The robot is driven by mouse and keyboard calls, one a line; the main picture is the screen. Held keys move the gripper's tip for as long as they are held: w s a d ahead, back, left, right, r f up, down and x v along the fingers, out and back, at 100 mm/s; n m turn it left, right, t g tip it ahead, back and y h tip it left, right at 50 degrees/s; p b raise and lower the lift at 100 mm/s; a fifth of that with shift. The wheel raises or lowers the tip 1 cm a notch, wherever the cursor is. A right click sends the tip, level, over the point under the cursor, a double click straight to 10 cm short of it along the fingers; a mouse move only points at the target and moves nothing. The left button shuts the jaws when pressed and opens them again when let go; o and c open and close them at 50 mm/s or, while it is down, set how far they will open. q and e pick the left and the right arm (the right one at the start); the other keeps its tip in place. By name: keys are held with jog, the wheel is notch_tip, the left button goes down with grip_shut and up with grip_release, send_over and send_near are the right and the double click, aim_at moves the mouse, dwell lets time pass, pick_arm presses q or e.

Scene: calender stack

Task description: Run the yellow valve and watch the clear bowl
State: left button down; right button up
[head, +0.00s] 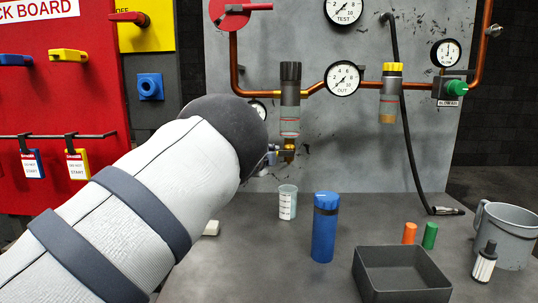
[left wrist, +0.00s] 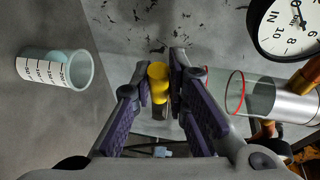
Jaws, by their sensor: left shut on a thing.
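The yellow valve (left wrist: 158,72) shows between my left fingertips in the left wrist view. In the head view it is a small yellow piece (head: 290,146) below the clear bowl. My left gripper (left wrist: 160,88) is shut on it, with a finger on either side. In the head view the gripper (head: 280,154) is mostly hidden behind my own arm. The clear bowl (head: 290,125) hangs under a black-capped unit on the copper pipe. In the left wrist view the bowl (left wrist: 252,95) lies right of the fingers and shows a red ring. I cannot tell its liquid level.
A graduated cup (head: 288,204) stands on the bench below the bowl. A blue bottle (head: 324,230), an open grey tray (head: 402,272) and a grey mug (head: 506,238) stand to the right. A black hose (head: 408,150) hangs at the panel. A red lock board (head: 55,110) is at left.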

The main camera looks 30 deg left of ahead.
pick_arm(q)
jog(key=c, duration=1.6)
grip_release()
jog(key=shift+w+f, duration=0.1)
jog(key=v, duration=1.2)
